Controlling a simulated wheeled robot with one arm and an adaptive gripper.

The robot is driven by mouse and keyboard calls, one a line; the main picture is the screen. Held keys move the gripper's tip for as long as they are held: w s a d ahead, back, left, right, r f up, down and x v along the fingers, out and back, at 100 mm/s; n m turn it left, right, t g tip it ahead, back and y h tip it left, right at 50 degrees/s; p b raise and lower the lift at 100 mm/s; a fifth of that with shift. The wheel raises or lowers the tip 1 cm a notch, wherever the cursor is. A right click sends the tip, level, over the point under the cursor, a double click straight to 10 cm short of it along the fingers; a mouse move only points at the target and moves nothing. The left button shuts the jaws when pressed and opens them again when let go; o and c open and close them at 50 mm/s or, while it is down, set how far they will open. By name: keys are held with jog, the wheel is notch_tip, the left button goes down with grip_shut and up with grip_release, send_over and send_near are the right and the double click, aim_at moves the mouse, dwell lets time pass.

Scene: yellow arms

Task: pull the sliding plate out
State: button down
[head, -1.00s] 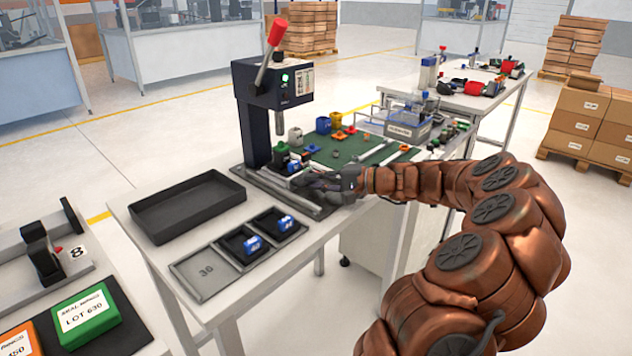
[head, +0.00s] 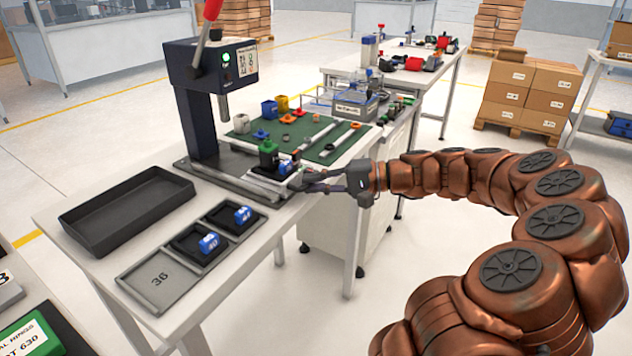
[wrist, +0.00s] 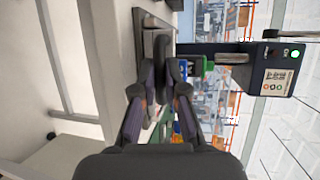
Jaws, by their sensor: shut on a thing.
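The sliding plate (head: 262,172) is a dark plate with a pale edge, carrying a green part (head: 268,154) and a blue part (head: 285,167). It sits at the right end of the grey base rail (head: 225,181), to the right of the press column. My gripper (head: 302,184) is shut on the plate's near right end, at the table's front edge. The wrist view shows the fingers (wrist: 163,82) close together, hiding most of the plate. The green part (wrist: 208,66) shows just beyond them.
The dark blue press (head: 212,62) with a red lever stands behind the rail. A green mat (head: 300,135) holds several small parts.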

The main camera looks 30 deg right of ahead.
jog(key=c, duration=1.5)
grip_release()
jog(key=shift+s+d, duration=0.2)
jog(key=shift+s, duration=0.05)
jog(key=shift+a, duration=0.1)
jog(key=v, duration=1.2)
